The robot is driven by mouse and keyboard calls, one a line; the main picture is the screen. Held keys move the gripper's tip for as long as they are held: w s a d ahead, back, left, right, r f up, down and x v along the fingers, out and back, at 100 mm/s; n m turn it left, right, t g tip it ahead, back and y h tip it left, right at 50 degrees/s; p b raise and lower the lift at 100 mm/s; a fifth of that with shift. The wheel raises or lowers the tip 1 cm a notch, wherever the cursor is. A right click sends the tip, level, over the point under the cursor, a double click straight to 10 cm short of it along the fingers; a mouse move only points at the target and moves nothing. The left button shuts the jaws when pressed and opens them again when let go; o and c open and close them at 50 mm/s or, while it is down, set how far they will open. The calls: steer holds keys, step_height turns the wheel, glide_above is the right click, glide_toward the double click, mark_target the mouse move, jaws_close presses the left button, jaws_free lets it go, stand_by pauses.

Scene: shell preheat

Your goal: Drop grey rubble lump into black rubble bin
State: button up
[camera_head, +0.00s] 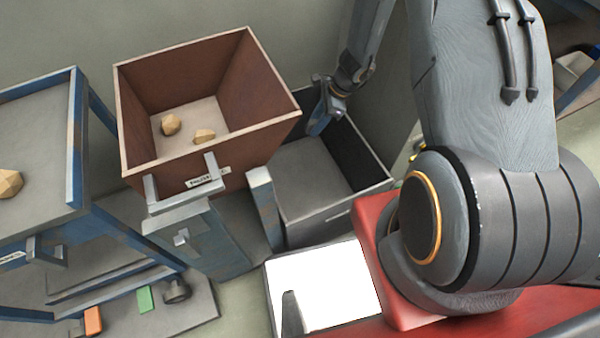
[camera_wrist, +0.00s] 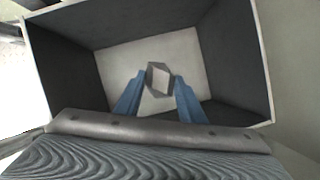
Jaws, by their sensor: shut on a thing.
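The grey rubble lump (camera_wrist: 160,79) is a small faceted stone between the fingertips of my gripper (camera_wrist: 159,84) in the wrist view. The blue fingers are shut on it. The lump is over the pale floor of the black rubble bin (camera_wrist: 263,60), inside the outline of its rim. In the head view my gripper (camera_head: 322,118) is at the back left part of the black bin (camera_head: 345,145). The lump cannot be made out there. The bin looks empty where its floor shows.
A brown bin (camera_head: 200,130) with two tan lumps (camera_head: 171,124) stands left of the black bin. A blue-framed table (camera_head: 35,125) at the far left bears another tan lump (camera_head: 9,183). A white panel (camera_head: 325,285) and a red surface (camera_head: 400,312) are in front.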

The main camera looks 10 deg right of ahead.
steer(key=shift+f+b, duration=2.15)
steer(key=shift+f, duration=0.85)
steer(key=o, duration=1.2)
steer(key=shift+p+v, duration=0.4)
steer(key=shift+v, duration=3.55)
steer(key=shift+r, duration=0.1)
